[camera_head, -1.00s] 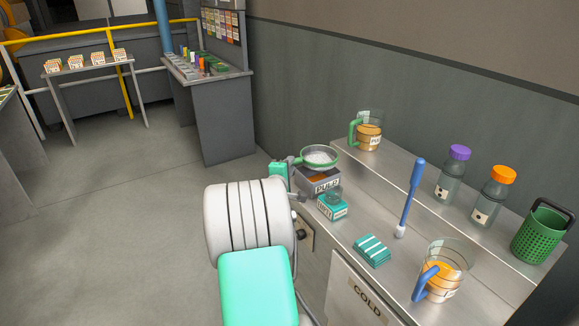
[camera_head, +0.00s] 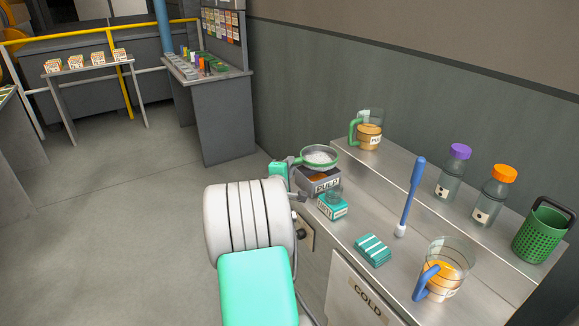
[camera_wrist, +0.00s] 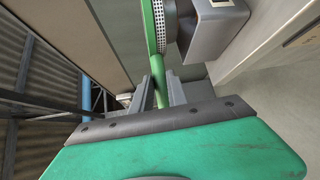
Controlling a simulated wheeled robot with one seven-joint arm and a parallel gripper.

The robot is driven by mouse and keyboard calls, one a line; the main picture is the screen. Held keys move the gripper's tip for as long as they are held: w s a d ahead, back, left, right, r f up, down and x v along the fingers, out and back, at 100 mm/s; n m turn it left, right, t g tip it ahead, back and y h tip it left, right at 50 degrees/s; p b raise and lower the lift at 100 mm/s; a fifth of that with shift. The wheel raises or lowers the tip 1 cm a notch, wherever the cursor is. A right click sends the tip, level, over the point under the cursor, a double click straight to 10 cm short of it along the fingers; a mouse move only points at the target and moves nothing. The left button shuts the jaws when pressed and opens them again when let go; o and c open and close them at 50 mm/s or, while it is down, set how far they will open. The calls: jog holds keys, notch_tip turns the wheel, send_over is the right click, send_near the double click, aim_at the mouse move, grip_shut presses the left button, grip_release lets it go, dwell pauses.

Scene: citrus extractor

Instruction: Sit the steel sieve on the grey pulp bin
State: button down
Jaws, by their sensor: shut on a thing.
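The steel sieve (camera_head: 319,157) has a green rim and handle and a pale mesh bowl. In the head view it is over the grey pulp bin (camera_head: 324,187), which is labelled PULP. My gripper (camera_wrist: 161,86) is shut on the sieve's green handle (camera_wrist: 150,32) in the wrist view. There the perforated bowl (camera_wrist: 183,30) is beside the bin's grey wall (camera_wrist: 217,35). In the head view my gripper (camera_head: 290,165) is at the left of the sieve, partly hidden by my arm. I cannot tell whether the bowl touches the bin's rim.
A teal box (camera_head: 332,206) stands close in front of the bin. A green-handled jug (camera_head: 369,138) is behind on the raised shelf.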

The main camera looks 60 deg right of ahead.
jog(key=shift+f+b, duration=1.25)
jog(key=shift+f, duration=0.35)
jog(key=c, duration=1.2)
grip_release()
jog(key=shift+a, duration=0.1)
jog(key=v, duration=0.7)
jog(key=shift+a, duration=0.25)
jog(key=shift+s, duration=0.1)
